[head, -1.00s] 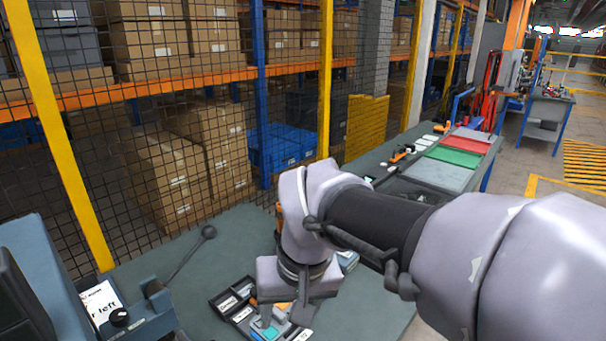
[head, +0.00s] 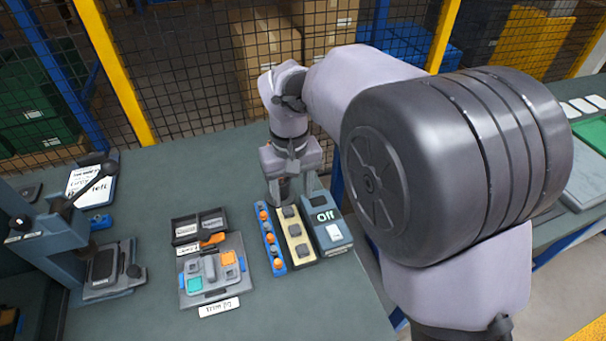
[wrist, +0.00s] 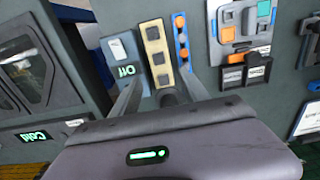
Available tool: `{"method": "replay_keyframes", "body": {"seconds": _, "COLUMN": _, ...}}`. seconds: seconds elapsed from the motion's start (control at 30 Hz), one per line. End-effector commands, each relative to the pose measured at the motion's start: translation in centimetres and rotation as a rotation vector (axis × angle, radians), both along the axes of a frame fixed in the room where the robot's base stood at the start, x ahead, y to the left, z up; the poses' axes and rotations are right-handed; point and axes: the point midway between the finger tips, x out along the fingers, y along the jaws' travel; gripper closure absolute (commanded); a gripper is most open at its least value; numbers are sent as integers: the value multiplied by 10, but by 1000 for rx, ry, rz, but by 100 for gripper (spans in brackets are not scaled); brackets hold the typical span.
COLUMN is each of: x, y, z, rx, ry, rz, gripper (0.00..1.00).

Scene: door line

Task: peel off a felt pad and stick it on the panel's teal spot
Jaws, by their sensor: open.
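The grey panel (head: 213,291) lies on the bench with its teal spot (head: 195,284) uncovered and an orange spot (head: 228,258) beyond it. The teal spot also shows in the wrist view (wrist: 264,9). Right of the panel, a cream strip (head: 284,226) carries grey square pads, which look like the felt pads (head: 295,229). The pads also show in the wrist view (wrist: 158,58). My gripper (head: 293,191) points down near the strip's far end, its fingers apart. In the wrist view my gripper (wrist: 178,76) has its fingers either side of the strip's near end, with no pad visibly held.
A blue strip with orange knobs (head: 269,238) lies between panel and cream strip. A box marked "Off" (head: 328,233) stands close on the right. A lever press (head: 62,236) stands left. A mesh fence (head: 200,75) closes the back. Bench between press and panel is clear.

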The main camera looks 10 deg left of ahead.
Motion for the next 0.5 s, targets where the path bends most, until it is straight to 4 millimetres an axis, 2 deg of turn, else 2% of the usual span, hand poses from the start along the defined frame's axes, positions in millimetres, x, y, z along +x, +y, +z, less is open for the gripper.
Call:
{"method": "replay_keyframes", "body": {"seconds": 0.03, "x": 0, "y": -1, "z": -20, "rx": -2, "ry": 3, "rz": -1, "gripper": 47}}
{"method": "replay_keyframes", "body": {"seconds": 0.3, "x": 0, "y": -1, "z": -94, "rx": 0, "ry": 1, "rz": -1, "gripper": 47}}
{"method": "replay_keyframes", "body": {"seconds": 0.5, "x": 0, "y": -1, "z": -127, "rx": 0, "ry": 0, "rz": -2, "gripper": 47}}
